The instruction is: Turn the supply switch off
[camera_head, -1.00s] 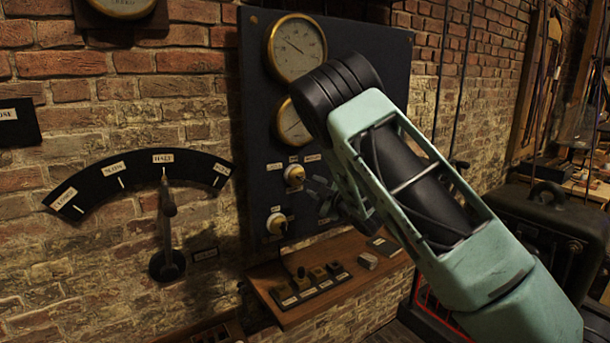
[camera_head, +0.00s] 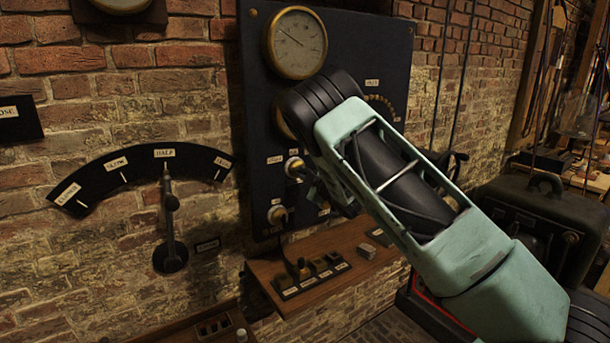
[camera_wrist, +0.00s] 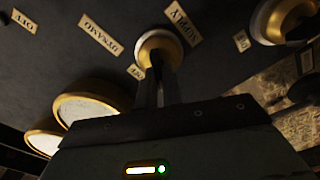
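The supply switch is a round pale knob with a brass rim (camera_wrist: 158,43) on the dark panel, in the middle of the wrist view. It also shows as the upper knob (camera_head: 293,166) in the head view. Upside-down labels around it read SUPPLY (camera_wrist: 183,22), DYNAMO (camera_wrist: 100,37), DRY (camera_wrist: 25,22) and apparently OFF (camera_wrist: 135,72). My gripper (camera_wrist: 157,78) is at the knob, its dark fingers close together and overlapping the knob's near edge. Whether they pinch the dark handle is too dark to tell. The head view mostly hides the fingers behind my arm.
A second knob (camera_head: 277,215) sits below left of the switch. Gauges (camera_head: 296,43) are above. A wooden shelf (camera_head: 330,290) with small switches juts out below the panel. A lever (camera_head: 170,225) with a curved scale is on the brick wall at left.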

